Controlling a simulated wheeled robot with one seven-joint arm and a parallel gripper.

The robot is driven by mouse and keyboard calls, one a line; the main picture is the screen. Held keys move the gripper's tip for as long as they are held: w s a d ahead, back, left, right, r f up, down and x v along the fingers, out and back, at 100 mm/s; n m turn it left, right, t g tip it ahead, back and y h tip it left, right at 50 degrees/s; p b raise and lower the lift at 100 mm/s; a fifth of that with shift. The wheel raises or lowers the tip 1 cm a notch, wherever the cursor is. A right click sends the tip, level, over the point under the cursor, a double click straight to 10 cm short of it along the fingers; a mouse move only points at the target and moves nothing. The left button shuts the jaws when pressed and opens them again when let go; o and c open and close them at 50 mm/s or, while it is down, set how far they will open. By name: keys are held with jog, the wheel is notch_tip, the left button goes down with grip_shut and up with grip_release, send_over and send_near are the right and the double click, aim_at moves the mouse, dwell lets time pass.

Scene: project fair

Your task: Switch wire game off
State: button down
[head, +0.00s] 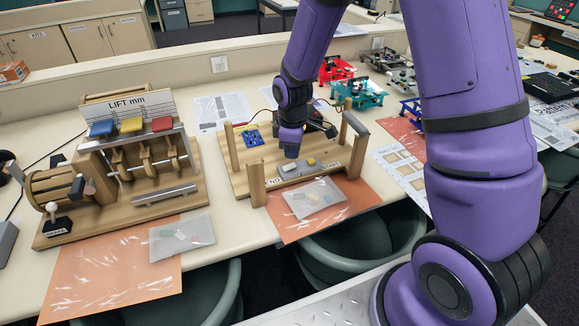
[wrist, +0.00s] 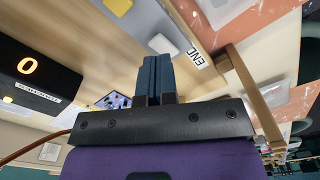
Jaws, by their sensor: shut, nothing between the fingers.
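The wire game (head: 243,180) is a wooden board with upright posts in the middle of the table in the head view. Near its front edge a grey strip (head: 320,170) carries a light grey block (head: 289,167) and a yellow block (head: 311,161). My gripper (head: 291,152) points down just above the light grey block, its fingers shut and empty. In the wrist view the blue fingers (wrist: 155,70) are close to the light grey block (wrist: 164,43), with the yellow block (wrist: 119,5) farther off. Whether they touch it, and the switch's setting, I cannot tell.
A black box (wrist: 32,72) reads "0" in the wrist view. A blue circuit board (head: 253,138) lies on the game's left. The wooden "LIFT mm" machine (head: 125,165) stands left; red and teal devices (head: 358,92) stand behind right. A plastic bag (head: 314,198) lies in front.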

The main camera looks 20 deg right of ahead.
aim_at(292, 165)
jog(key=shift+f, duration=1.55)
dwell(1.1)
jog(key=shift+r, duration=3.55)
